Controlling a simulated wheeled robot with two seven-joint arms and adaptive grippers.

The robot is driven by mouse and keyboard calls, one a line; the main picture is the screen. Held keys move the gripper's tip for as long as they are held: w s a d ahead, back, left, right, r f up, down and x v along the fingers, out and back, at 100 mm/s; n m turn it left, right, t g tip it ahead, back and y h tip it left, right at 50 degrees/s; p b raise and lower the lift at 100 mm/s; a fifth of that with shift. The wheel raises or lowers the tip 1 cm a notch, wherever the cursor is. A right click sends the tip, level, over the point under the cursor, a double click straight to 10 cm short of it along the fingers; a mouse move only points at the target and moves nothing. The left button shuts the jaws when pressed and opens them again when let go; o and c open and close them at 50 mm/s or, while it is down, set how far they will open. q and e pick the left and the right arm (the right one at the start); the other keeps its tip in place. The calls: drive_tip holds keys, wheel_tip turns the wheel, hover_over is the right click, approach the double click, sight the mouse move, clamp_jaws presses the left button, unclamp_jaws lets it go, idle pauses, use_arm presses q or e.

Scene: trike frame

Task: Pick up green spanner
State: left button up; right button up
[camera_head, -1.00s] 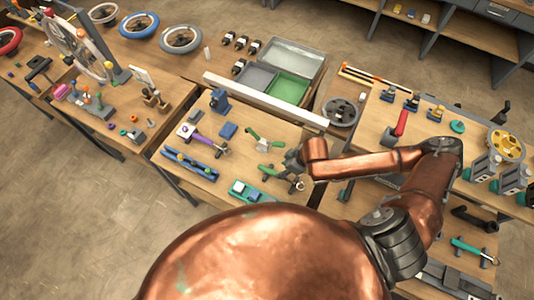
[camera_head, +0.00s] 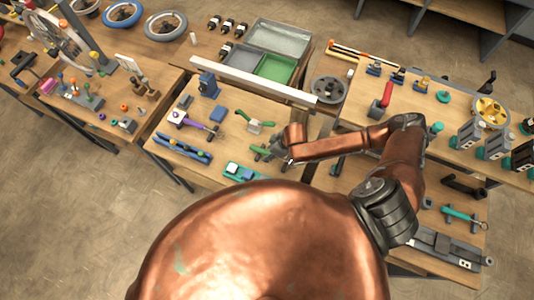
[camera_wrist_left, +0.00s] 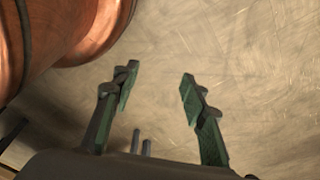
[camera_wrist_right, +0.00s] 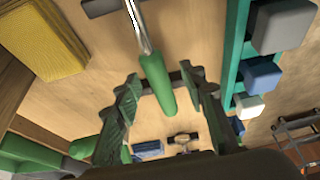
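A green-handled tool with a shiny metal shaft (camera_wrist_right: 154,75), which I take for the green spanner, lies on the table in the right wrist view. Its far end is cut off at the top of that view, beside a dark crosspiece. In the head view its green handle (camera_head: 257,150) shows at the right side of the middle table. My right gripper (camera_wrist_right: 163,95) is open, with its fingers on either side of the handle and gaps visible; it also shows in the head view (camera_head: 273,153). My left gripper (camera_wrist_left: 158,85) is open and empty above the floor.
A teal holder with blocks (camera_head: 243,172) lies close to the right gripper. A green tool with a white block (camera_head: 260,126) and a purple-handled tool (camera_head: 195,123) lie nearby. A teal-handled tool (camera_head: 462,215) lies on the right table. A yellow ribbed block (camera_wrist_right: 45,40) is at upper left.

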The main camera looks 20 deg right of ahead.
drive_tip(key=shift+s, duration=0.1)
drive_tip(key=shift+c, duration=0.7)
drive_tip(key=shift+w+f, duration=0.15)
drive_tip(key=shift+w, duration=0.25)
drive_tip(key=c, duration=0.3)
drive_tip(key=shift+c, duration=1)
drive_tip(key=shift+s, duration=0.25)
drive_tip(key=c, duration=0.3)
drive_tip(key=shift+w, duration=0.15)
clamp_jaws()
use_arm(q)
drive_tip(key=shift+s+d+f, duration=0.1)
drive_tip(key=shift+s, duration=1)
